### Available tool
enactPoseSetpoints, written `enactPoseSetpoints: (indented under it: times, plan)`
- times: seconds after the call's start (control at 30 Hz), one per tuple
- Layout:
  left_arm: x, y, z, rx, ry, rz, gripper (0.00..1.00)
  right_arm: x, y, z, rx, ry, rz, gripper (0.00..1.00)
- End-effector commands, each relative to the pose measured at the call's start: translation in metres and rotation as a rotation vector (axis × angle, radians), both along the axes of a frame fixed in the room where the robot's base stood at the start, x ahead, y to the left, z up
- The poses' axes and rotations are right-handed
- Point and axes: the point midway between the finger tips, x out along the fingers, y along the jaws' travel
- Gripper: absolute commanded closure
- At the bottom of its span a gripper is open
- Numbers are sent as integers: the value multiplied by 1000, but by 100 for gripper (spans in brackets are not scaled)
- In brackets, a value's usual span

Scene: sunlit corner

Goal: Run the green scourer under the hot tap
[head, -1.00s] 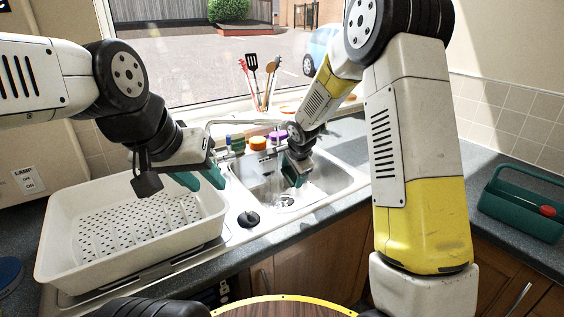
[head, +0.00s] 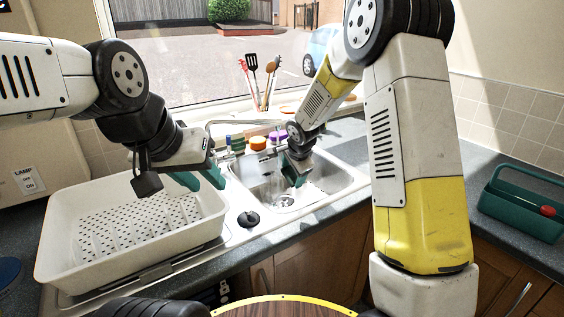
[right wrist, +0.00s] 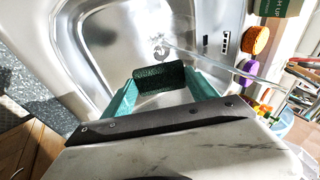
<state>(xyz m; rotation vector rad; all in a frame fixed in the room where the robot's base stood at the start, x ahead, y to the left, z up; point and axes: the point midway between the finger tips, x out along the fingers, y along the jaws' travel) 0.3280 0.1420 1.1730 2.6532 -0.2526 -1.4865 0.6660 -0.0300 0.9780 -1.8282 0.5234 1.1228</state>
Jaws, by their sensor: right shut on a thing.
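The dark green scourer (right wrist: 160,77) is held between the teal fingers of my right gripper (right wrist: 162,88), which is shut on it. In the head view my right gripper (head: 294,172) is inside the steel sink basin (head: 258,190), above its floor and near the drain (head: 286,201). The tap spout (head: 245,122) reaches across above the sink from the left. Bright, water-like streaks show in the basin near the scourer; I cannot tell whether they touch it. My left gripper (head: 199,180) is open and empty above the right side of the white tub.
The white tub (head: 60,250) stands left of the sink on the drainer. A black plug (head: 248,219) lies between them. A green caddy (head: 520,205) stands on the right worktop.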

Motion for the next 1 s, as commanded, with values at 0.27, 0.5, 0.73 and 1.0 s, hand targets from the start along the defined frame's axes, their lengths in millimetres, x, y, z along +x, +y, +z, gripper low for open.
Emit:
enactPoseSetpoints:
  times: [0.27,0.5,0.73,1.0]
  plan:
    - [0,0,0,0,0,0,64,-11,-5,11,0,-1,0,65]
    - [0,0,0,0,0,0,64,-28,-13,26,0,-1,-1,65]
    - [0,0,0,0,0,0,64,-43,-19,38,0,-1,0,65]
    - [0,0,0,0,0,0,64,-46,-21,40,0,0,0,65]
